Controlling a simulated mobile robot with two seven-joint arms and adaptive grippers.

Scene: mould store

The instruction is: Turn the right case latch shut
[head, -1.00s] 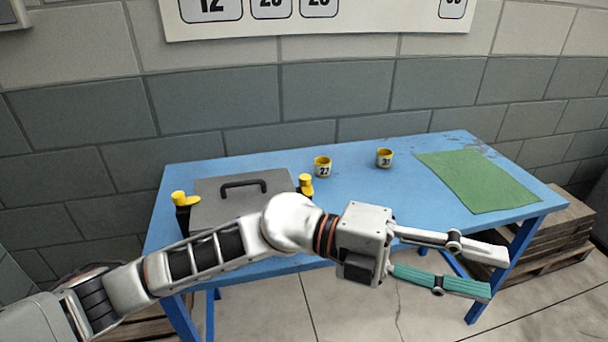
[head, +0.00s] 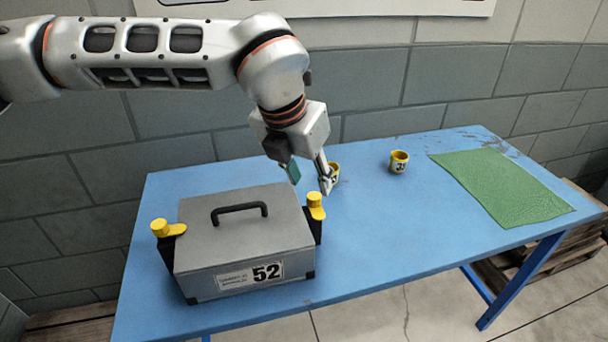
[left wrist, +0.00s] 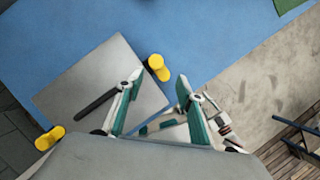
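A grey case (head: 245,235) with a black handle stands on the blue table. Its right latch (head: 316,205) is a yellow knob and lever on a black mount; the lever points toward the front, along the case side. The left latch (head: 165,228) has its yellow lever turned toward the lid. In the left wrist view, the right latch (left wrist: 157,67) lies between and beyond my fingertips. My left gripper (head: 309,184) points down behind the right latch, its fingers apart and empty, not touching it. Part of what looks like my right gripper (left wrist: 186,122) shows in the left wrist view, partly hidden.
A yellow-banded cup (head: 334,173) is partly hidden behind my left gripper. Another cup (head: 399,162) stands farther right. A green mat (head: 505,184) lies at the table's right. Wooden pallets (head: 520,265) stand beyond the right end.

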